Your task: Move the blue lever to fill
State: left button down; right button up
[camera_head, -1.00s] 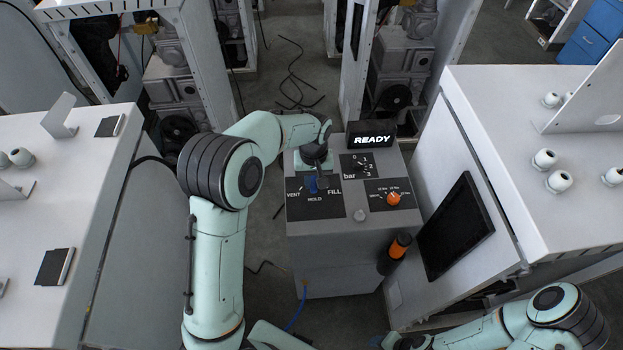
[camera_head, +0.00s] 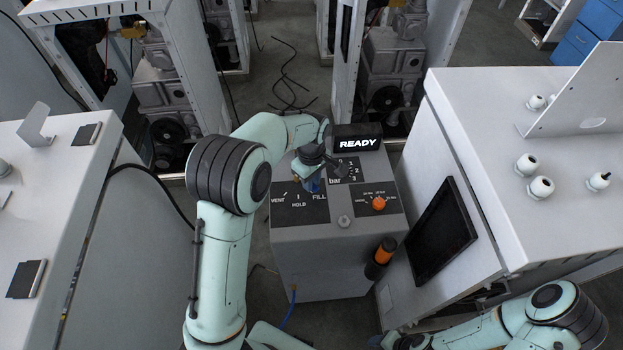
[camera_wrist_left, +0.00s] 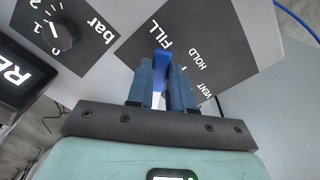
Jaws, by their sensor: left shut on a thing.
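The blue lever (camera_head: 312,186) stands on the black VENT/HOLD/FILL panel (camera_head: 288,214) of the grey dispenser, above the FILL label. My left gripper (camera_head: 312,179) is shut on it from above. In the left wrist view the blue lever (camera_wrist_left: 162,62) shows between the two fingers of my left gripper (camera_wrist_left: 161,80), beside the word FILL. The lever's base is hidden by the fingers. The sign on top of the dispenser reads READY (camera_head: 357,143). My right arm is at the bottom right; its gripper (camera_head: 388,342) is only partly in view at the bottom edge.
The dispenser also carries a bar dial (camera_head: 342,168), an orange knob (camera_head: 379,203) and an orange-black cylinder (camera_head: 381,257) on its side. White cabinets (camera_head: 540,220) stand close on the right and on the left. A dark screen (camera_head: 441,232) faces the dispenser.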

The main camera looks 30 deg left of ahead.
pick_arm(q)
jog(key=shift+w, duration=0.1)
dwell(0.4)
jog(key=c, duration=1)
grip_release()
notch_tip(320, 180, up, 14)
jog(key=p, duration=0.1)
jog(key=shift+f, duration=0.25)
pick_arm(e)
jog(key=shift+w+r, duration=0.8)
jog(key=shift+w, duration=0.1)
